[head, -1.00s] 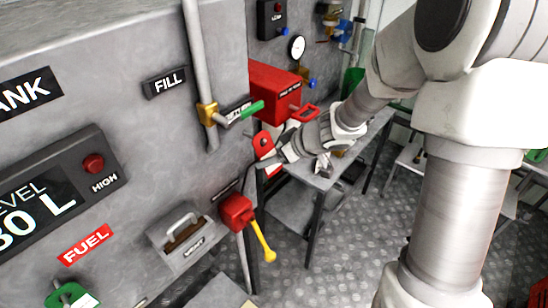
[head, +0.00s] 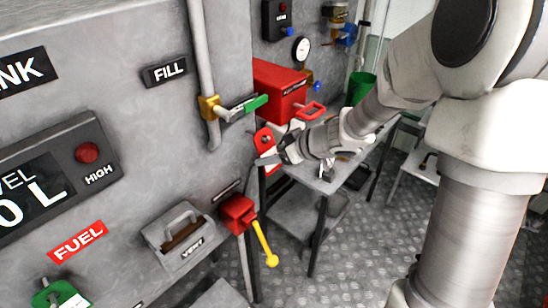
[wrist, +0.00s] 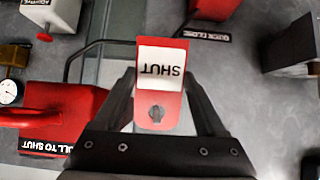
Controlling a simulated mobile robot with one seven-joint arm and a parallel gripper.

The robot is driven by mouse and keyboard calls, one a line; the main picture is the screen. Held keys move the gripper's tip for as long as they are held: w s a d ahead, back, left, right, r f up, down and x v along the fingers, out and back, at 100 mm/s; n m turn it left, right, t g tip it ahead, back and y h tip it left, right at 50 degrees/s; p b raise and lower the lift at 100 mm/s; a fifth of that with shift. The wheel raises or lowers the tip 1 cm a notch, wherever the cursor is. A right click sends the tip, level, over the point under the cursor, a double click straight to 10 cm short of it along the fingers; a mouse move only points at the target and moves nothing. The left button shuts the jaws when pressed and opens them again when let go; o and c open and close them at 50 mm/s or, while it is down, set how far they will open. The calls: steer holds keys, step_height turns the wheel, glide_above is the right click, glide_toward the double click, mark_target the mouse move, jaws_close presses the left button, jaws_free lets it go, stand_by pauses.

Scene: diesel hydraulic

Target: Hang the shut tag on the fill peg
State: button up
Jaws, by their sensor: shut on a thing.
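The shut tag (head: 265,142) is a red plate with a white field, held in front of the grey panel's right edge in the head view. In the wrist view the tag (wrist: 144,120) shows the word SHUT upside down and a dark keyhole-shaped hole at its near end. My gripper (head: 279,155) is shut on the tag; its two dark fingers flank it in the wrist view (wrist: 160,78). The FILL label (head: 165,71) is on the panel, up and left of my gripper. I cannot make out a fill peg near it.
A brass valve with a green handle (head: 257,104) sits on a vertical pipe (head: 203,60) left of the tag. A red box (head: 280,88) stands behind it. A table (head: 318,182) is behind my gripper.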

steer(key=shift+w+a+f+t+y+b, duration=0.3)
steer(key=shift+w+a+t+y+b, duration=0.4)
steer(key=shift+b, duration=2.2)
steer(key=shift+w+a+f+t+y+b, duration=0.4)
steer(key=shift+t+y+b, duration=0.5)
steer(key=shift+b, duration=2)
steer(key=shift+w+a, duration=0.1)
steer(key=o, duration=1.1)
steer(key=shift+o, duration=0.2)
